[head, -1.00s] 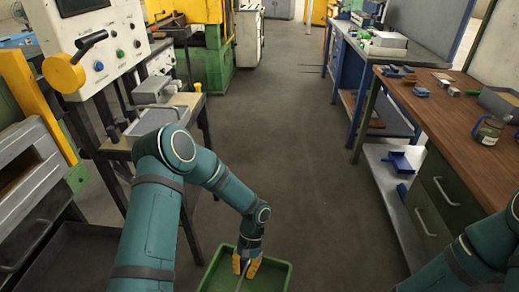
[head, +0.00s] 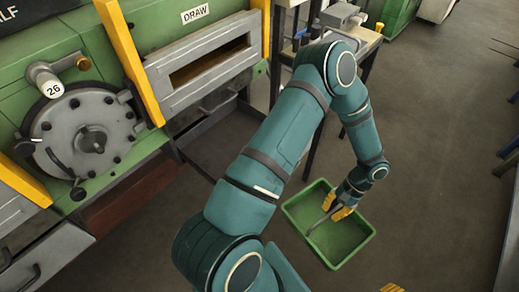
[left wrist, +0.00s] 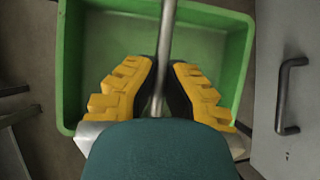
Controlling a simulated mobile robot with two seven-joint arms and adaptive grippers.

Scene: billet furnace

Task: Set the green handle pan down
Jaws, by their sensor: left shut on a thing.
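The green handle pan (head: 297,222) is an open green tray with a thin grey bar handle across its middle. In the head view it is right of centre, below my left forearm, and looks about level. My left gripper (head: 340,212) has yellow fingers and is shut on the grey bar. In the left wrist view the bar (left wrist: 167,25) runs between the fingers (left wrist: 160,80), and the tray (left wrist: 72,65) lies beneath. I cannot tell whether the tray's underside touches anything. Yellow tips of my right gripper (head: 392,288) show at the bottom edge; the rest is out of frame.
A small bench (head: 365,40) stands behind my arm. In the left wrist view a grey panel with a handle (left wrist: 284,95) is close at right. Floor (head: 430,150) is clear at right.

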